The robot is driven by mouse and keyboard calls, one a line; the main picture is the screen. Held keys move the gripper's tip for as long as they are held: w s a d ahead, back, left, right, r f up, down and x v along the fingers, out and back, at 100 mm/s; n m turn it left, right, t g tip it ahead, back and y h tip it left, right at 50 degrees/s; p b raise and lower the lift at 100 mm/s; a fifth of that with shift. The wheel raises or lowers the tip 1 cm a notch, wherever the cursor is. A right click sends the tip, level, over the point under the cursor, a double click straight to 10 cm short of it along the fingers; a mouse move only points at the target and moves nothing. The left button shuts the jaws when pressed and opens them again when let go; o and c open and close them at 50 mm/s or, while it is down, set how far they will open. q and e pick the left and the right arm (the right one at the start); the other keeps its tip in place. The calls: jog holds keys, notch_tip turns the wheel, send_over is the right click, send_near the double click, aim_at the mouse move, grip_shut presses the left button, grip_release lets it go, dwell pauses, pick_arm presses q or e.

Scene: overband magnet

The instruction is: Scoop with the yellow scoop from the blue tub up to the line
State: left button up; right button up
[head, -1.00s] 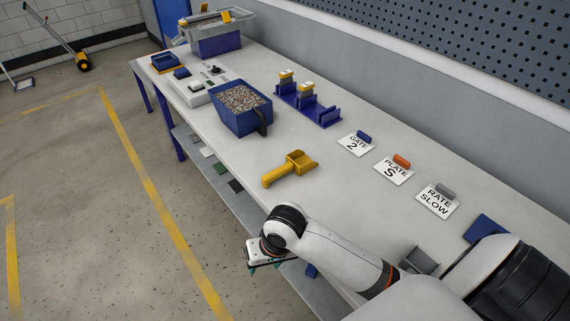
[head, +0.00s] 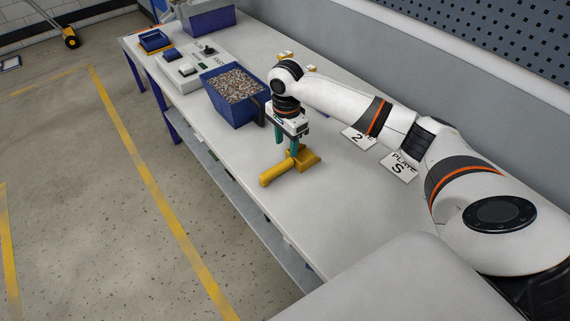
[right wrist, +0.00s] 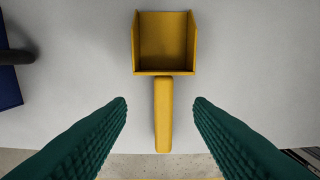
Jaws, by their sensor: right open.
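The yellow scoop (head: 275,174) lies on the white bench top, its handle toward the front edge. In the right wrist view the scoop (right wrist: 164,110) has its empty square pan at the top and its handle running down between my fingers. My right gripper (head: 286,152) points down over the scoop. Its green fingers are open, one on each side of the handle and apart from it in the right wrist view (right wrist: 160,105). The blue tub (head: 236,110), full of mixed grey-brown bits, stands just left of the gripper. No fill line can be made out. My left gripper is not in view.
A control box (head: 188,75) with a dark knob, a small blue tray (head: 155,41) and a grey-and-purple bin (head: 208,18) stand farther along the bench. Cards (head: 399,168) lie behind, partly covered by my arm. The bench right of the scoop is clear.

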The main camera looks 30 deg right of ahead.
aim_at(289, 160)
notch_tip(289, 160, down, 2)
jog(key=f, duration=0.5)
jog(key=shift+s+d+f+p, duration=0.2)
jog(key=shift+d+f+p, duration=0.05)
jog(key=shift+f+p, duration=0.05)
jog(key=shift+c, duration=0.4)
grip_shut()
jog(key=shift+r, duration=0.1)
notch_tip(289, 160, up, 10)
